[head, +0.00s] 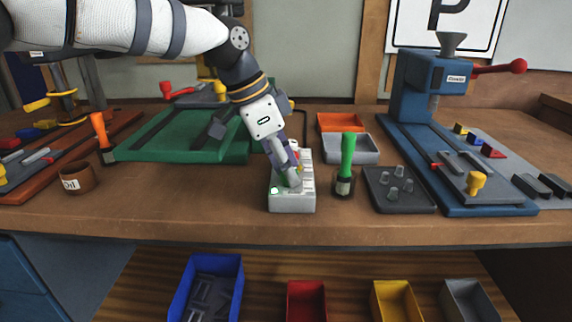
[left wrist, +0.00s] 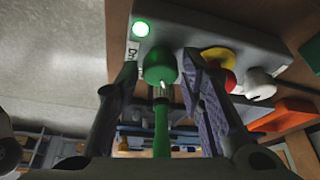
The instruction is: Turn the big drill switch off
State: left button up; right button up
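A light grey switch box (head: 292,203) stands on the workbench near its front edge. In the left wrist view the box (left wrist: 205,28) carries a green switch (left wrist: 160,67), with a lit green lamp (left wrist: 141,28) and a partly hidden label beside it. My left gripper (head: 290,178) reaches down to the box. In the left wrist view its two fingers (left wrist: 160,92) are apart, one on each side of the green switch, with visible gaps. Yellow (left wrist: 217,55), red and white (left wrist: 259,84) controls sit along the same box. My right gripper is not in view.
A blue drill press (head: 432,85) with a red lever stands at right. A green-handled tool (head: 347,158) stands upright just right of the box, beside a dark tray (head: 377,201). A green machine base (head: 160,150) lies behind left. Coloured bins (head: 306,300) stand below the bench.

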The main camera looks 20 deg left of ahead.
pick_arm(q)
grip_shut()
jog(key=shift+m, duration=0.4)
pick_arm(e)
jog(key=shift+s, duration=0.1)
pick_arm(q)
jog(key=shift+w+f+m+g+b, duration=0.15)
jog(key=shift+m+g+b, duration=0.25)
jog(key=shift+m, duration=0.6)
jog(key=m+g, duration=0.1)
jog(key=m, duration=0.1)
jog(key=shift+m+h, duration=0.3)
jog(key=shift+m, duration=0.1)
jog(key=m+g+b, duration=0.1)
jog(key=m+g, duration=0.1)
jog(key=m, duration=0.2)
jog(key=shift+w+b, duration=0.15)
jog(key=shift+b, duration=0.25)
jog(key=shift+m+g+y+b, duration=0.3)
jog(key=shift+m+y, duration=0.1)
jog(key=shift+m, duration=0.7)
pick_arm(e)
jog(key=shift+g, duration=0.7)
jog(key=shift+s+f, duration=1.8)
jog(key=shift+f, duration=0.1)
